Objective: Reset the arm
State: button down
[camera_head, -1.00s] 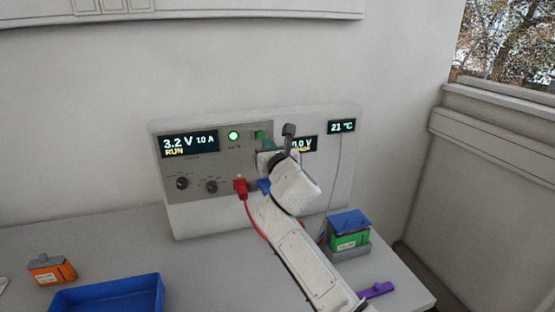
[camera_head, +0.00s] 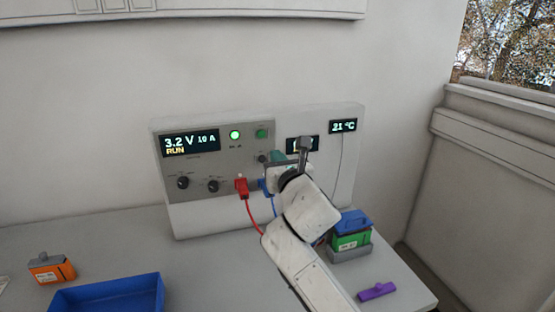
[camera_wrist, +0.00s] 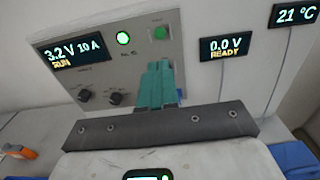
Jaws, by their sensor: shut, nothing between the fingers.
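My gripper (camera_wrist: 158,82) has teal fingers that are shut with nothing between them. In the head view the gripper (camera_head: 277,157) is in front of the right part of the battery cycler (camera_head: 173,215), and my arm comes up from the lower right. The cycler's left screen reads 3.2 V, 10 A, RUN, and a round green light (camera_head: 235,135) is lit. A green button (camera_wrist: 160,32) sits right of the light, apart from the fingertips. The second screen (camera_wrist: 223,47) reads 0.0 V READY in the wrist view; my wrist partly hides it in the head view.
A red plug (camera_head: 241,186) with a red cable is in the cycler, with a blue plug beside it. A green battery (camera_head: 351,241) with a blue top stands in a grey holder at right. A purple piece (camera_head: 376,291), orange battery (camera_head: 51,267) and blue tray (camera_head: 108,294) are on the table.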

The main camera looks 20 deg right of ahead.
jog(key=s+d+f+m+g+h, duration=0.15)
jog(key=s+f+m+g, duration=0.25)
jog(key=s+f+m, duration=0.7)
jog(key=s+d+f+m+g+y, duration=0.1)
jog(key=s+d+f+m+g, duration=0.25)
jog(key=s+f+m, duration=0.75)
jog(key=s+d+f+m+g, duration=0.1)
jog(key=s+f+m+g, duration=0.2)
jog(key=s, duration=0.6)
jog(key=s+d+f+m+g, duration=0.2)
jog(key=s+f+m, duration=0.4)
jog(key=s, duration=0.4)
jog(key=s+d+f+m+g, duration=0.1)
jog(key=s+f+m+g, duration=0.3)
jog(key=s, duration=0.6)
jog(key=shift+s+d+f+m, duration=0.2)
jog(key=shift+f+m, duration=0.55)
jog(key=shift+m, duration=0.15)
jog(key=shift+g, duration=0.25)
